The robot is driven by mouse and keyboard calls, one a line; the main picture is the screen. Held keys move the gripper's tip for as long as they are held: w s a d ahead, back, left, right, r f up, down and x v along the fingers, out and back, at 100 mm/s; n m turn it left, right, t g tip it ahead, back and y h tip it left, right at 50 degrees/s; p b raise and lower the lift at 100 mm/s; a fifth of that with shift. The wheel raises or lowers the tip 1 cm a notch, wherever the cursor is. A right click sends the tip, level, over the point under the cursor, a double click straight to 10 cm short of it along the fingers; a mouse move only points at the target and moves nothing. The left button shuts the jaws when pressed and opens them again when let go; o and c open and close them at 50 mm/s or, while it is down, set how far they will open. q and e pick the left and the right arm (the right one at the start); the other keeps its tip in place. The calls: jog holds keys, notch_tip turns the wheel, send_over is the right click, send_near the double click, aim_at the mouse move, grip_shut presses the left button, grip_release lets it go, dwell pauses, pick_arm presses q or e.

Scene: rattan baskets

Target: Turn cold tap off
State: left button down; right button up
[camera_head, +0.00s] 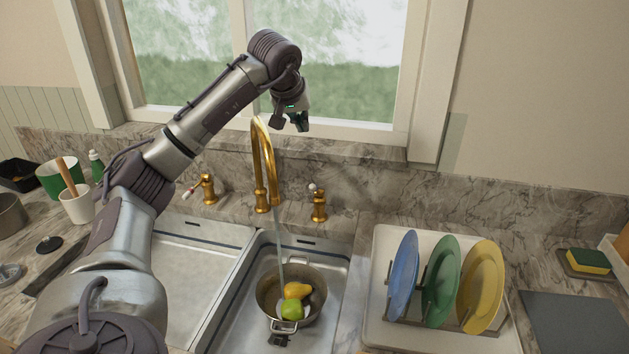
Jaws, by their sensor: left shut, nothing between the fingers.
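A gold faucet (257,165) stands behind the sink, and a stream of water (281,245) runs from its spout. It falls into a metal pot (263,300) holding a yellow fruit (297,290) and a green fruit (291,311). A gold tap handle (208,189) is left of the faucet, its lever pointing left with a reddish tip. Another gold tap handle (319,205) is to the right. I cannot read which is cold. My left gripper (291,122) is shut and empty, above and behind the spout near the window, apart from both handles. My right gripper is out of view.
The sink (340,262) has two basins, with the pot in the right one. Right of it is a dish rack (440,322) with blue, green and yellow plates. A sponge (588,260) lies far right. Cups (77,207) stand left. The window sill (350,140) is close behind the gripper.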

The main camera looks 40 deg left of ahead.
pick_arm(q)
notch_tip(320, 180, down, 5)
jog(key=b, duration=0.4)
jog(key=shift+w, duration=0.15)
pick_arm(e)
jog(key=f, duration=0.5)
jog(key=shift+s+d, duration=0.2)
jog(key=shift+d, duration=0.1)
pick_arm(q)
jog(key=p+x, duration=0.1)
jog(key=x, duration=0.2)
jog(key=s+d+f+p+x, duration=0.1)
jog(key=x, duration=0.3)
jog(key=p+x, duration=0.1)
jog(key=x, duration=0.2)
jog(key=shift+f, duration=0.5)
jog(key=shift+s+d+f, duration=0.4)
jog(key=shift+s, duration=0.1)
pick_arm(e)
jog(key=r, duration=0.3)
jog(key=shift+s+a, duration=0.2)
pick_arm(q)
jog(key=shift+w+f, duration=0.1)
